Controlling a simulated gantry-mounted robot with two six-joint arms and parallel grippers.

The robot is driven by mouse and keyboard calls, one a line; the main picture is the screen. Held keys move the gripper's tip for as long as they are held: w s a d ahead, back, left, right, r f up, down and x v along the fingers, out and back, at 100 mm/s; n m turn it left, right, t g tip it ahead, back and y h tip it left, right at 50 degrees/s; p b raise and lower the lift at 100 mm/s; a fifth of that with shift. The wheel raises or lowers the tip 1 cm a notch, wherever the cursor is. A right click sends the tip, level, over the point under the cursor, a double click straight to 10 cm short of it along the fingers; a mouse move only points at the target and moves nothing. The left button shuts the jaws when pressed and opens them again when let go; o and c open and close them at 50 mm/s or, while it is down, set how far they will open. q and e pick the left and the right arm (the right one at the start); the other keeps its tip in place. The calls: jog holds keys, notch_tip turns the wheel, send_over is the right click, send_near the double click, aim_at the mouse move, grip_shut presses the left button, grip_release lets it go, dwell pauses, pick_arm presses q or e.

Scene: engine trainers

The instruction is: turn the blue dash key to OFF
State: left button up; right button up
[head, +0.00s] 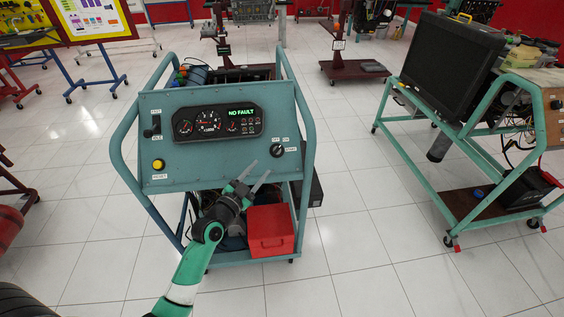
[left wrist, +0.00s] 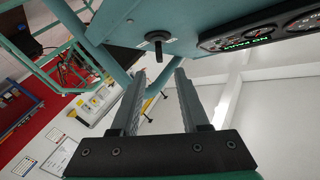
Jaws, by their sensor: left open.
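The dash key (head: 277,151) is on the right side of the teal engine trainer panel (head: 215,165), beside small white labels. It looks dark rather than blue, and its exact setting is too small to tell. In the left wrist view the key (left wrist: 157,38) sticks out of a round switch, just beyond the fingertips. My left gripper (head: 257,175) is open and empty, below and left of the key in the head view. In the left wrist view its fingers (left wrist: 160,78) are apart, with a gap between them and the key. My right gripper is not in view.
The panel has a gauge cluster reading NO FAULT (head: 241,112), a yellow button (head: 158,164) and a lever (head: 152,131). A red box (head: 270,232) sits low on the trainer frame.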

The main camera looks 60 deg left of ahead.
aim_at(275, 153)
pick_arm(q)
jog(key=b+x, duration=0.2)
jog(key=x, duration=0.8)
jog(key=shift+w, duration=0.35)
jog(key=shift+w+a+r+b, duration=0.15)
jog(key=shift+w+a+b, duration=0.2)
jog(key=shift+w, duration=0.1)
grip_shut()
